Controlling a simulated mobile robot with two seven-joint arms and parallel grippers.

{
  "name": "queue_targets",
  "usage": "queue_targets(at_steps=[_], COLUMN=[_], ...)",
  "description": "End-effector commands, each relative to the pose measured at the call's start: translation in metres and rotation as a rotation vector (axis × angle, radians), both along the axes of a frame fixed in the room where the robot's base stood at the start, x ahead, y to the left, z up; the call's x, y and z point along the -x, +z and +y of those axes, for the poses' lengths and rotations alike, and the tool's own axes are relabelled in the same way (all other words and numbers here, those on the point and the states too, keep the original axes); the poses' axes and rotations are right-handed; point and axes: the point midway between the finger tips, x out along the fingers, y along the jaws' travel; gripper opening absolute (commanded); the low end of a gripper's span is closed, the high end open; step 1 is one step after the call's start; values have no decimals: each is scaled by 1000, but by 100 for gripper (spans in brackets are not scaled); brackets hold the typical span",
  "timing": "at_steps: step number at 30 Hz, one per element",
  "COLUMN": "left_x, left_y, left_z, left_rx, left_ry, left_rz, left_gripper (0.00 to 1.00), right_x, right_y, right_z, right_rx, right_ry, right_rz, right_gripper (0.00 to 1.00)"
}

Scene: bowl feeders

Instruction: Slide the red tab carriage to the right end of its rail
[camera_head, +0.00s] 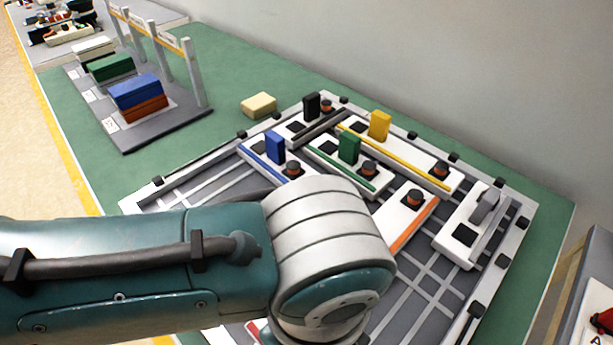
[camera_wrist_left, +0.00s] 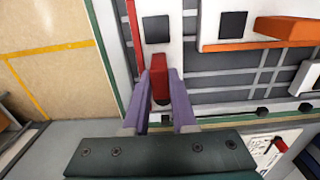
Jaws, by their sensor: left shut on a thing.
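In the left wrist view the red tab (camera_wrist_left: 158,68) stands on a white base (camera_wrist_left: 158,52) with a red strip (camera_wrist_left: 133,35) along its left side. My left gripper (camera_wrist_left: 161,82) has its two purple fingers on either side of the red tab and is shut on it. A dark square (camera_wrist_left: 157,28) lies on the white base beyond the tab. In the head view my left arm covers the red tab and the left gripper; only a small red bit (camera_head: 253,328) shows beside the arm. My right gripper is in neither view.
On the same board stand white bases with blue (camera_head: 275,147), green (camera_head: 349,147), yellow (camera_head: 379,125), black (camera_head: 312,105) and grey (camera_head: 485,206) tabs. An orange tab (camera_wrist_left: 285,27) stands right of the red one in the wrist view. A cream block (camera_head: 259,105) lies behind the board.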

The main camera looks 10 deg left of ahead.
Motion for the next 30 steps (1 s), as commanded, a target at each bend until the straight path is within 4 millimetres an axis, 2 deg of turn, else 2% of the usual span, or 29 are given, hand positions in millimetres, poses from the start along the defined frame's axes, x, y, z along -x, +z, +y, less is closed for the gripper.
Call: queue_targets(at_steps=[14,15,21,23,30], left_x=[5,5,5,4,4], left_y=[0,0,0,0,2], left_z=[-7,-7,-6,-6,-5], left_rx=[3,3,1,0,0], left_ry=[-2,-2,-1,-1,0], left_rz=[1,1,1,0,-1], left_gripper=[0,28,51,55,55], right_x=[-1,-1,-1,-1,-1], right_y=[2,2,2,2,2], right_z=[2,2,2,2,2], right_rx=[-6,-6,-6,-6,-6], right_ry=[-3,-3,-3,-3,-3], right_rz=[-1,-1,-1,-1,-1], right_gripper=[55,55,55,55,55])
